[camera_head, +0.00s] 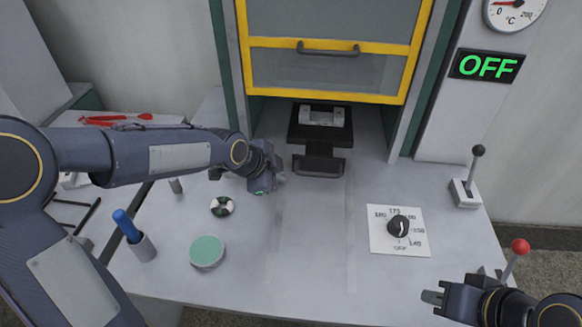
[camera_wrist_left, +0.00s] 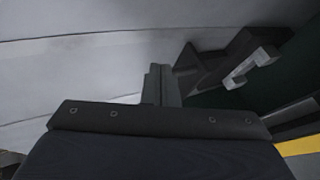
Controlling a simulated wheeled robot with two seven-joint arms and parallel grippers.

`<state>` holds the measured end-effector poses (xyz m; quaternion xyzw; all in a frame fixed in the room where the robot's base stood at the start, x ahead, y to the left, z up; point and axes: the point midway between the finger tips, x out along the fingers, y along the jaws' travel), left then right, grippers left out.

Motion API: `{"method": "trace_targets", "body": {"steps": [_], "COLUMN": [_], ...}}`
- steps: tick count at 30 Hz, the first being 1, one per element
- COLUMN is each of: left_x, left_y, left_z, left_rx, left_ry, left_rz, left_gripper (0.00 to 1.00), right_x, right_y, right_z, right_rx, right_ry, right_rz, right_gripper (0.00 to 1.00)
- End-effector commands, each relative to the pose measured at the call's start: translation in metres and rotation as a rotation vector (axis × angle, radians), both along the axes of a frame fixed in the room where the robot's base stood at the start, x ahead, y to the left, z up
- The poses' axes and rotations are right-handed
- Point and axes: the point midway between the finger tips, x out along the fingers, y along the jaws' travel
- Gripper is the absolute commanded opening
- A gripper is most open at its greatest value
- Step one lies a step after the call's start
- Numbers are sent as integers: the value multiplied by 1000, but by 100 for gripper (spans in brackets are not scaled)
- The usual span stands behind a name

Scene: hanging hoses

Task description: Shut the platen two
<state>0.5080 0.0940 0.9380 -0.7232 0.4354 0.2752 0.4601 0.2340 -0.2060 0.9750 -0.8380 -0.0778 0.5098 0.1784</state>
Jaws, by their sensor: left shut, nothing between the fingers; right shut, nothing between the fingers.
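A black sliding tray (camera_head: 295,130) with a grey metal piece (camera_head: 321,116) on it sits under the raised yellow-framed guard; its black front handle (camera_head: 319,167) faces me. No label marks which part is platen two. My left gripper (camera_head: 278,179) is shut and empty, left of the tray handle and apart from it. In the left wrist view the shut fingers (camera_wrist_left: 160,85) point at the grey surface, with the tray (camera_wrist_left: 205,68) to their right. My right gripper (camera_head: 432,298) is shut and empty at the table's lower right.
The guard (camera_head: 330,45) has a dark handle. At right are a dial (camera_head: 398,226), a black-knobbed lever (camera_head: 467,185), a red-knobbed lever (camera_head: 515,258), a green OFF display (camera_head: 486,66) and a gauge (camera_head: 513,12). A green-topped tin (camera_head: 206,252) and a pen cup (camera_head: 143,247) stand at left.

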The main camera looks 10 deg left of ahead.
Motion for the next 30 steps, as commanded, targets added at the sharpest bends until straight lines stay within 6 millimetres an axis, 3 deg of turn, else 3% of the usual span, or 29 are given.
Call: {"method": "trace_targets", "body": {"steps": [6, 15, 30], "left_x": [21, 58, 64], "left_y": [-18, -17, -17], "left_z": [-38, -35, -36], "left_rx": [1, -2, -1], "left_ry": [3, 2, 0], "left_rz": [-2, 3, 3], "left_gripper": [0, 0, 0], "right_x": [0, 0, 0], "right_y": [0, 0, 0], "right_z": [2, 13, 12], "right_rx": [0, 0, 0], "right_ry": [0, -1, 0], "right_rz": [0, 0, 1], "right_gripper": [0, 0, 0]}}
